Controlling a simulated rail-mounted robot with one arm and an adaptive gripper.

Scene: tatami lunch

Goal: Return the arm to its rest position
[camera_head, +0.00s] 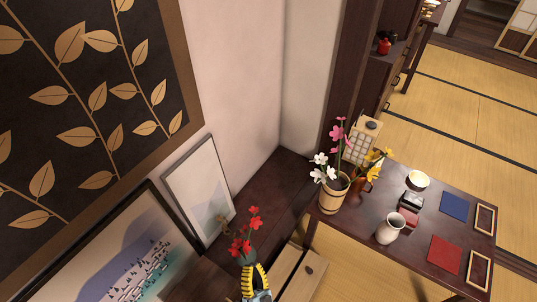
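My gripper (255,274), with yellow and black ridged fingers, shows at the bottom edge of the head view, left of centre. Its fingertips are at or just in front of a small grey-green vase (246,259) with red flowers (241,246). I cannot tell whether the fingers touch the vase or how far apart they are. The rest of my arm is below the frame.
A dark low table (390,212) at right bears a wooden pot (333,197) of flowers, a white vase (390,228), a bowl (417,180), a blue mat (454,205) and a red mat (443,254). Framed pictures lean on the wall at left. Tatami (480,120) lies clear behind.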

